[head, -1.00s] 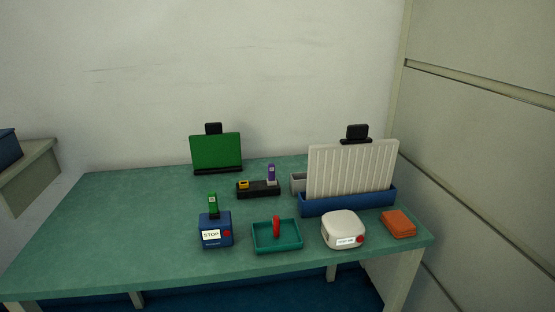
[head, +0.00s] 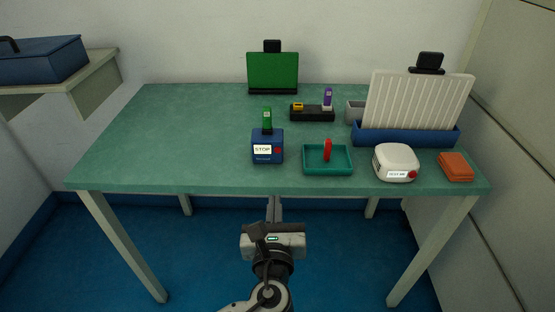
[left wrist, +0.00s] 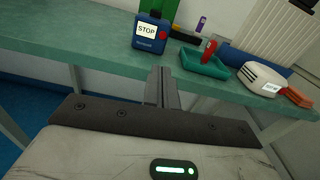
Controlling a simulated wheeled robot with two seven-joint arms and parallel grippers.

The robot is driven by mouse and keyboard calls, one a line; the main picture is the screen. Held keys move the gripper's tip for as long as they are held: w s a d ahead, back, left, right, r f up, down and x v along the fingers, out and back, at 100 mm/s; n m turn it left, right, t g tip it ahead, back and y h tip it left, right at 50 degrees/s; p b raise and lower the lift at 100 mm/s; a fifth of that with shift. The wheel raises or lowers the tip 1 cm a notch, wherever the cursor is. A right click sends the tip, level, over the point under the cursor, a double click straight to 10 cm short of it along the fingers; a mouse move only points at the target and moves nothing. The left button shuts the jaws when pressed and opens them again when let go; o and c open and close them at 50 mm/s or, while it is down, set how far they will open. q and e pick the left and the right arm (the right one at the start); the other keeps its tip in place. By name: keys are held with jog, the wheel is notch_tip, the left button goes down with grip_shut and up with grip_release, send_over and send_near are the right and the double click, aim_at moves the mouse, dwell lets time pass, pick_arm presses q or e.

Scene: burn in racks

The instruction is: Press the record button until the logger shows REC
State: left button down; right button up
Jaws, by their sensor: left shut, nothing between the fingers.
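The logger is a blue box (head: 267,153) near the front of the table, with a white display reading STOP (head: 262,149) and a red button (head: 279,150) to the right of it. A green stick (head: 267,117) stands upright on its top. The logger also shows in the left wrist view (left wrist: 149,44). My left gripper (head: 274,202) is shut and empty, just in front of the table's front edge and apart from the logger. Its closed fingers (left wrist: 162,76) point toward the table below the logger. My right gripper is not in view.
A teal tray (head: 327,172) holding a red item stands right of the logger. A white device with a red button (head: 396,160) and an orange block (head: 456,167) are further right. Behind are a black holder (head: 312,113) and a blue rack (head: 405,138). The table's left side is clear.

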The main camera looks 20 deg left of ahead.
aim_at(278, 151)
pick_arm(q)
jog(key=shift+w+d+r+m, duration=0.1)
jog(key=shift+d+r+m, duration=0.05)
jog(key=shift+r+m, duration=0.15)
jog(key=shift+f, duration=0.1)
jog(key=x, duration=1.4)
jog(key=shift+r, duration=0.2)
jog(key=shift+x, duration=0.85)
jog(key=p+v, duration=0.1)
jog(key=v, duration=1.3)
jog(key=shift+f, duration=0.2)
